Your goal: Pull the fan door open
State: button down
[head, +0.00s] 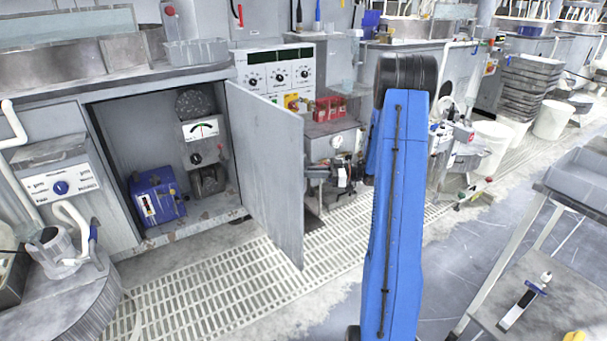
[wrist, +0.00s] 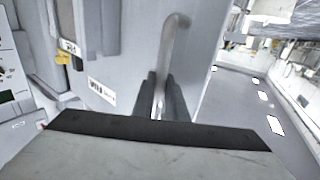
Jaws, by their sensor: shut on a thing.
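The fan door (head: 265,165) is a flat grey panel. In the head view it stands swung well out from the cabinet, hinged at the right side of the opening. In the wrist view its face (wrist: 130,60) fills the middle and carries a curved grey bar handle (wrist: 174,38). My gripper (wrist: 160,88) is shut on the lower part of this handle, one dark finger on each side.
The open cabinet holds a blue box (head: 157,196) and a gauge unit (head: 203,140). A slatted floor grating (head: 215,293) lies under the door. A grey cart (head: 560,215) stands at the right, with bare floor between it and the grating.

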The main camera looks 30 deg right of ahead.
jog(key=c, duration=1.8)
grip_release()
jog(key=shift+o, duration=0.2)
jog(key=v, duration=1.7)
jog(key=shift+d, duration=0.2)
jog(key=shift+s+f, duration=0.1)
jog(key=shift+s, duration=0.05)
